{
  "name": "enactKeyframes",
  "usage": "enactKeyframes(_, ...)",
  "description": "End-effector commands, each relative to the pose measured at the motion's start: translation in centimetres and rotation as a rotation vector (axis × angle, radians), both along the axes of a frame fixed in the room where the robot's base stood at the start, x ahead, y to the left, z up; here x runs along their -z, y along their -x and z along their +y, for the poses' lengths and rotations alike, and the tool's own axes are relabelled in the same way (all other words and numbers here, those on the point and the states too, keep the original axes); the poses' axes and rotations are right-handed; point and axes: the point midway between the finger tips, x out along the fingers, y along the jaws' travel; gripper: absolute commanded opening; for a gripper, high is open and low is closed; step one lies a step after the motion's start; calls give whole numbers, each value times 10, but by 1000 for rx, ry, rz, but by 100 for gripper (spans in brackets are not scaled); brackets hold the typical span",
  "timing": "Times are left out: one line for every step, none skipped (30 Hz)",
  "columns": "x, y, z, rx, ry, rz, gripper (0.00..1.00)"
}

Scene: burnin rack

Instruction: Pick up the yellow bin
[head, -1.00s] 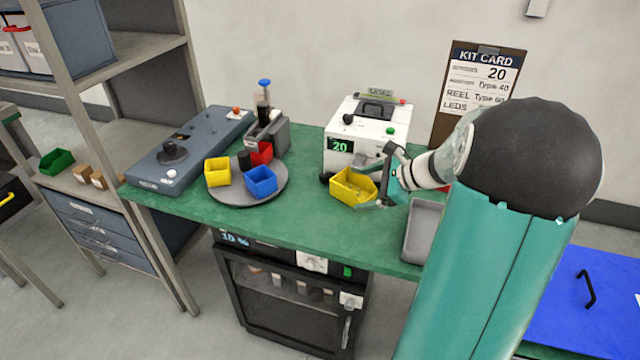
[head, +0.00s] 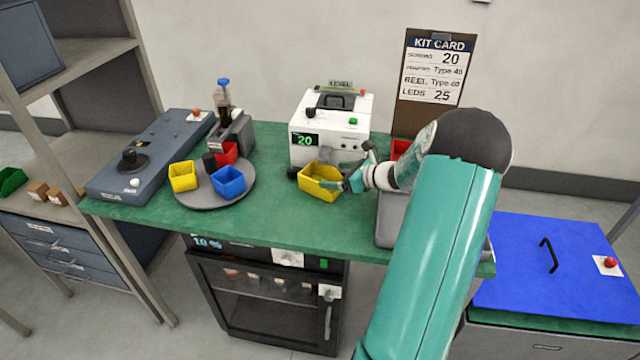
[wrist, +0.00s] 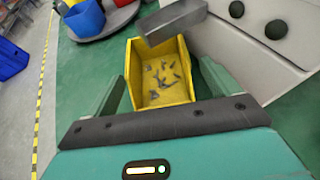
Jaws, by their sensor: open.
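A larger yellow bin (head: 318,190) stands on the green bench in front of the white counting machine (head: 318,127). In the wrist view the yellow bin (wrist: 160,122) holds several small grey parts. My gripper (head: 357,177) is open at the bin's right side in the head view. In the wrist view my gripper (wrist: 162,75) has one finger on either side of the bin, with green bench showing beside it. I cannot tell whether the fingers touch it. A smaller yellow bin (head: 183,177) sits on the grey round turntable (head: 208,200).
The machine's grey chute (wrist: 172,20) overhangs the bin's far end. A blue bin (head: 229,182) and red bin (head: 228,152) share the turntable. A grey tray (head: 388,225) lies right of the bin, partly behind my arm. Bench in front of the bin is clear.

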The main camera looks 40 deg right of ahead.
Motion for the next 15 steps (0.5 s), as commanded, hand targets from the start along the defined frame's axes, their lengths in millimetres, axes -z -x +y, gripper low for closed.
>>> enactKeyframes(1, -3, 2, -3, 0, -1, 88)
enactKeyframes(2, -5, 3, -3, 0, -1, 88)
enactKeyframes(3, -9, 5, -5, 0, -1, 88)
enactKeyframes(5, -12, 7, -6, -1, -1, 88)
enactKeyframes(6, -15, 9, -6, -1, -1, 88)
enactKeyframes(9, -21, 11, -7, -1, -1, 88)
enactKeyframes(11, -25, 12, -7, -1, -1, 88)
enactKeyframes(13, -29, 14, -7, 0, -1, 88)
enactKeyframes(16, -35, 16, -7, 0, -1, 88)
enactKeyframes(18, -40, 18, -7, -1, -1, 88)
enactKeyframes(19, -43, 19, -8, 0, -2, 88)
enactKeyframes(20, -46, 19, -7, 1, -1, 88)
enactKeyframes(21, -48, 19, -6, 1, -1, 88)
enactKeyframes(21, -49, 19, -6, 2, 0, 88)
enactKeyframes(22, -49, 19, -5, 2, -1, 88)
